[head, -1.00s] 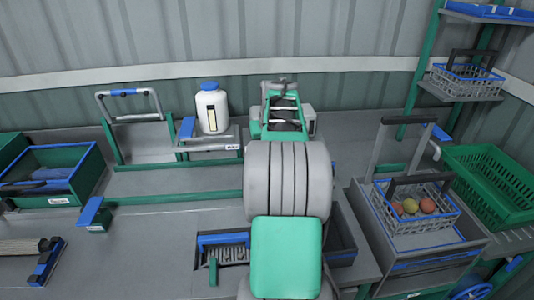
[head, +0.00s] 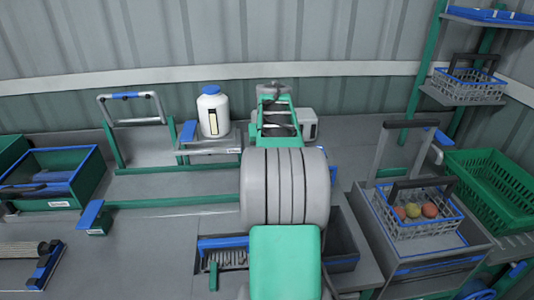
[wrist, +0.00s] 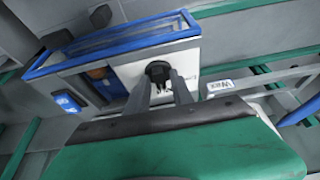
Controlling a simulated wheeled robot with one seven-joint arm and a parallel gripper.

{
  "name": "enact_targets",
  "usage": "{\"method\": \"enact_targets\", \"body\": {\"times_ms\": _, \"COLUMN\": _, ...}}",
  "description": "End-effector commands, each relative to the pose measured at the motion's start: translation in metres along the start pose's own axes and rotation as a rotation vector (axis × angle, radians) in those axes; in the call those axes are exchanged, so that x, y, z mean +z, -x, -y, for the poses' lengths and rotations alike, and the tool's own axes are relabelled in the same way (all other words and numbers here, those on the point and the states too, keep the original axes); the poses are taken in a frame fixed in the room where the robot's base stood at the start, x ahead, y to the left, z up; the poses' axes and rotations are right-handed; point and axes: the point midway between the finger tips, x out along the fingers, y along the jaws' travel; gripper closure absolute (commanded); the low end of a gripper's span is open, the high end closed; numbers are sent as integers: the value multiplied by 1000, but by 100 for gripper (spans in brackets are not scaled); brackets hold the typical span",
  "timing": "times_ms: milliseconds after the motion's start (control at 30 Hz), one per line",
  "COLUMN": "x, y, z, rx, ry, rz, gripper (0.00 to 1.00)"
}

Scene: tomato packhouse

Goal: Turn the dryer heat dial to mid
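In the wrist view a black dial (wrist: 158,70) sits on the white face of a box with a blue rim (wrist: 120,42). My gripper (wrist: 161,82) has its two grey fingers apart, one toward each side of the dial. I cannot tell whether they touch it. The dial's pointer and setting marks are too small to read. In the head view my arm stands in front of the bench middle, and the dial cannot be made out there.
A white bottle with a blue cap (head: 212,115) stands at the back. Wire basket with round fruit (head: 440,228) and a green crate (head: 490,165) are at right. A blue-edged bin (head: 88,165) is at left.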

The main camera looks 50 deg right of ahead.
Motion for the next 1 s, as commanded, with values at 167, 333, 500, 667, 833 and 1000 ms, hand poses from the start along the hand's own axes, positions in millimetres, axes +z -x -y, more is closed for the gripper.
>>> {"method": "enact_targets", "body": {"times_ms": 167, "x": 0, "y": 0, "z": 0, "rx": 0, "ry": 0, "rz": 0, "gripper": 64}}
{"method": "enact_targets", "body": {"times_ms": 333, "x": 0, "y": 1, "z": 0, "rx": 0, "ry": 0, "rz": 0, "gripper": 64}}
{"method": "enact_targets", "body": {"times_ms": 500, "x": -1, "y": 24, "z": 0, "rx": 1, "ry": -1, "rz": -5, "gripper": 64}}
{"method": "enact_targets", "body": {"times_ms": 667, "x": 0, "y": 57, "z": 0, "rx": 1, "ry": -1, "rz": -5, "gripper": 64}}
{"method": "enact_targets", "body": {"times_ms": 833, "x": 0, "y": 76, "z": 0, "rx": 0, "ry": 0, "rz": 0, "gripper": 64}}
{"method": "enact_targets", "body": {"times_ms": 1000, "x": 0, "y": 78, "z": 0, "rx": 0, "ry": 0, "rz": 0, "gripper": 64}}
